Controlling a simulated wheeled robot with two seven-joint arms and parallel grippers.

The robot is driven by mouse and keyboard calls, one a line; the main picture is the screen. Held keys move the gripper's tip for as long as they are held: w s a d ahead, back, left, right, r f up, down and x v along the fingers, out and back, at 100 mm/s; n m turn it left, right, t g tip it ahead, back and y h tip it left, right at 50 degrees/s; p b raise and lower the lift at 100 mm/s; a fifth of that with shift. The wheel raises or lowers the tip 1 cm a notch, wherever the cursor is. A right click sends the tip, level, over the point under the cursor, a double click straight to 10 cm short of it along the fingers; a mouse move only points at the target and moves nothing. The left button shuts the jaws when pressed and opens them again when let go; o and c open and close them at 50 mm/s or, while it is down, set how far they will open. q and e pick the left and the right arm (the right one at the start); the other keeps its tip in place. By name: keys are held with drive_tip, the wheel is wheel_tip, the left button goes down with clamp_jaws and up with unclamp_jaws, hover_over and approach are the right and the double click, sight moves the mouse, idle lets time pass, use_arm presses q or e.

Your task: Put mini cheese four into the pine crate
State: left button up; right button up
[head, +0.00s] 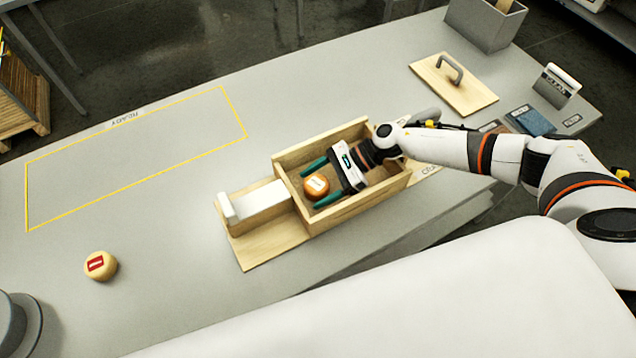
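The pine crate (345,208) stands on the grey table, an open wooden box. A small round orange-brown cheese (308,193) with a pale label sits inside it, towards the left end. My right gripper (310,190) reaches down into the crate from the right. Its two green fingers are spread either side of that cheese, and a gap seems to show between finger and cheese. A second small cheese (108,271), paler with a red label, sits on the table at the lower left. I cannot read which one is number four. My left gripper is out of view.
A wooden board with a white block (262,201) adjoins the crate's left end. A yellow outlined area (135,165) on the table is empty. A lid with a grey handle (470,92), a grey bin (484,26) and a small sign stand at the right.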

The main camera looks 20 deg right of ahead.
drive_tip(key=shift+r, duration=0.2)
drive_tip(key=shift+d+r, duration=0.1)
drive_tip(key=shift+d, duration=0.05)
drive_tip(key=b+v, duration=0.3)
drive_tip(key=v, duration=0.7)
drive_tip(key=shift+d+r+b, duration=0.1)
drive_tip(key=shift+d+b, duration=0.3)
drive_tip(key=shift+d, duration=0.05)
drive_tip(key=shift+d+r, duration=0.3)
drive_tip(key=shift+r, duration=0.05)
